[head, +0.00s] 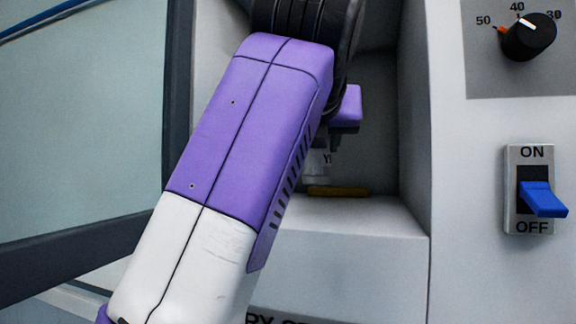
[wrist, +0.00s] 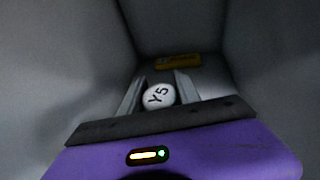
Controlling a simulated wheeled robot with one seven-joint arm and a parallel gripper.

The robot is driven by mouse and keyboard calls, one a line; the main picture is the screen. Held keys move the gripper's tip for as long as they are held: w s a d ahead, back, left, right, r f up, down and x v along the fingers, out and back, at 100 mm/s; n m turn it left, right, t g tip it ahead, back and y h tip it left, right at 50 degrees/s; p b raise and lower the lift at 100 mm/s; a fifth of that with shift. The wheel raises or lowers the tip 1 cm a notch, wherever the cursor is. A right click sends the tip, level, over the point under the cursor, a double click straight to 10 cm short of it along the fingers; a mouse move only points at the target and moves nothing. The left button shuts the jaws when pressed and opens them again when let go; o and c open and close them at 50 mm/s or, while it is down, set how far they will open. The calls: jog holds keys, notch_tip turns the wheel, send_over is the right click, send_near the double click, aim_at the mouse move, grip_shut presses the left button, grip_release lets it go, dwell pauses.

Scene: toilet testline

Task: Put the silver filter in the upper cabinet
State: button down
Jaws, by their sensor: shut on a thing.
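My gripper (wrist: 158,90) is shut on a small round piece, which I take to be the silver filter (wrist: 158,96). Its pale top face bears the mark "Y5". The head view shows part of it below the gripper (head: 334,142), and my arm hides much of the gripper. The held filter is inside a grey recess, the cabinet compartment (head: 372,130). It appears above the compartment floor (head: 365,214); whether it touches the floor I cannot tell. Whether this is the upper compartment is not clear.
A yellow label or bar (head: 337,191) is inside the compartment, beyond the fingers in the wrist view (wrist: 177,60). A glazed door (head: 85,120) stands at the left. A dial (head: 528,37) and a blue ON/OFF switch (head: 542,198) are on the right panel. Compartment walls are close on both sides.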

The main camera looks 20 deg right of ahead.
jog(key=shift+f+p, duration=0.45)
jog(key=shift+f, duration=1.65)
jog(key=shift+f, duration=0.15)
jog(key=c, duration=0.9)
grip_release()
